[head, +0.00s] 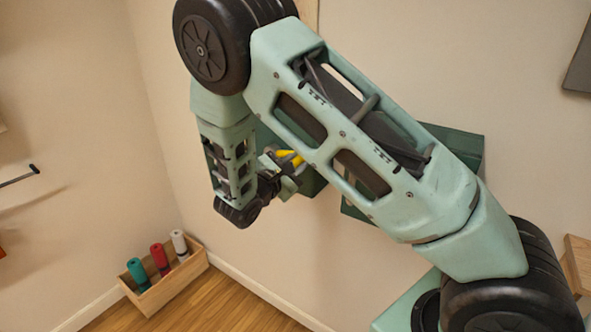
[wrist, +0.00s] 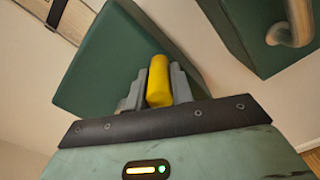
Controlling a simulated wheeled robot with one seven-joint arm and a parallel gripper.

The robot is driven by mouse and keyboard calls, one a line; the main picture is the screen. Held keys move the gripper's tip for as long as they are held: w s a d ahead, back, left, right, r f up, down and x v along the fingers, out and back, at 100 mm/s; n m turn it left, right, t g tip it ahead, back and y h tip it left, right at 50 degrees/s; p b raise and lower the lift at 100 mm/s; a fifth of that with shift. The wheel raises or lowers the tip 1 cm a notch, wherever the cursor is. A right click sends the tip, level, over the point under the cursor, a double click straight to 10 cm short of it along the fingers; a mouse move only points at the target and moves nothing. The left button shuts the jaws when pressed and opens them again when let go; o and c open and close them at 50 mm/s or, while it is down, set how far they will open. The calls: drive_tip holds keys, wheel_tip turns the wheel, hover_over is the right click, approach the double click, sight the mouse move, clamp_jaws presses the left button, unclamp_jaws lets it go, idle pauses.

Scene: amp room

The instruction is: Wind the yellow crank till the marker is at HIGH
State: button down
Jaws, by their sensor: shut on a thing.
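The yellow crank (wrist: 158,80) shows in the wrist view as a rounded yellow handle in front of a dark green box (wrist: 100,65). My gripper (wrist: 158,88) is shut on it, with one grey finger on each side. In the head view a bit of the yellow crank (head: 290,157) shows beside my gripper (head: 284,172), in front of the green box, which my arm largely covers. The marker and the HIGH label cannot be made out in either view.
A second green box (wrist: 245,30) with a curved metal handle (wrist: 290,25) is at the right in the wrist view. A wooden crate (head: 165,285) with green, red and white rolls stands on the floor. A dark rod (head: 18,177) sticks out at the left.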

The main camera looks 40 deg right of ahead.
drive_tip(key=w+a+f+m+b, duration=0.1)
drive_tip(key=w+f+m+b, duration=0.1)
drive_tip(key=f+m+b, duration=0.5)
drive_tip(key=w+a+f+m+b, duration=0.1)
drive_tip(key=w+f+m+b, duration=0.2)
drive_tip(key=b, duration=1.7)
drive_tip(key=shift+f+m, duration=1.95)
drive_tip(key=shift+m, duration=0.35)
drive_tip(key=shift+w, duration=0.15)
drive_tip(key=c, duration=1.2)
unclamp_jaws()
drive_tip(key=shift+r, duration=0.15)
drive_tip(key=v, duration=1.7)
drive_tip(key=shift+a, duration=0.25)
